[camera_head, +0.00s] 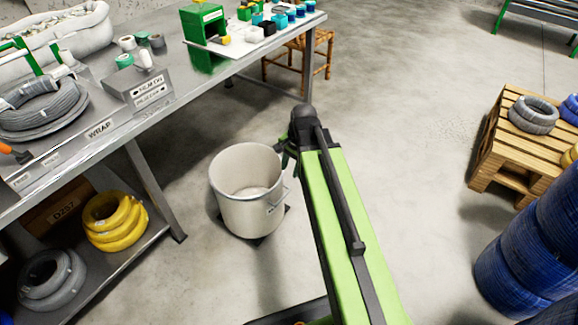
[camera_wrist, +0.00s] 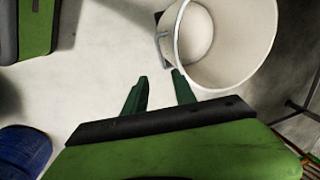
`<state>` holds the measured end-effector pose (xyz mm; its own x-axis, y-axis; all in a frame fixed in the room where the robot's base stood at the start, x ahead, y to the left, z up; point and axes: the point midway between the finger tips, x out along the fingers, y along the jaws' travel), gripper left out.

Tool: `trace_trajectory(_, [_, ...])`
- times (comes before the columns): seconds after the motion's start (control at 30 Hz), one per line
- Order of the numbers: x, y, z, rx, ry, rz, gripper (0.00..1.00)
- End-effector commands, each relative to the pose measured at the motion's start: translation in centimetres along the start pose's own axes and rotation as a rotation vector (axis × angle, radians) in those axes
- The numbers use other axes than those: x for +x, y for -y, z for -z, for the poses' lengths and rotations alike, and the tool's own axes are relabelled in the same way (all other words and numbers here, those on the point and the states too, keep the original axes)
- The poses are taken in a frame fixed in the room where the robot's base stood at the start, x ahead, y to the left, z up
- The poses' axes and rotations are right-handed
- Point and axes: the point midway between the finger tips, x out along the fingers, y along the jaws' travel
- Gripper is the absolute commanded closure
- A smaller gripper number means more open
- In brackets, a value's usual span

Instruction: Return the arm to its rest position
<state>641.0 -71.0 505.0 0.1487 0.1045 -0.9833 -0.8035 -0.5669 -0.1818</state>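My gripper (camera_wrist: 160,78) shows in the wrist view with its two dark green fingers apart and nothing between them. In the head view my gripper (camera_head: 284,150) is at the far end of my green arm, which reaches forward over the floor. It is small and partly hidden by the wrist there. It is just right of a white bin (camera_head: 252,215) and near its rim. The bin also shows at the top right of the wrist view (camera_wrist: 190,72), with a grey handle on its side. The part of the bin in view is empty.
A grey metal table (camera_head: 215,75) at left holds cable coils, and its lower shelf has a yellow coil (camera_head: 112,222). A wooden pallet stack (camera_head: 500,155) with coils stands at right. Blue cable coils (camera_head: 535,245) are at lower right. The floor between is clear.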

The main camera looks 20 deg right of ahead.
Motion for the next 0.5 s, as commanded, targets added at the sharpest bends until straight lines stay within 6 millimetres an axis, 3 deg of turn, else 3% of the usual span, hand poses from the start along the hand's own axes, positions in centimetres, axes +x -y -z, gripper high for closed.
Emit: trace_trajectory(0.5, [0.15,0.35,-0.42,-0.009,0.002,0.000,0.67])
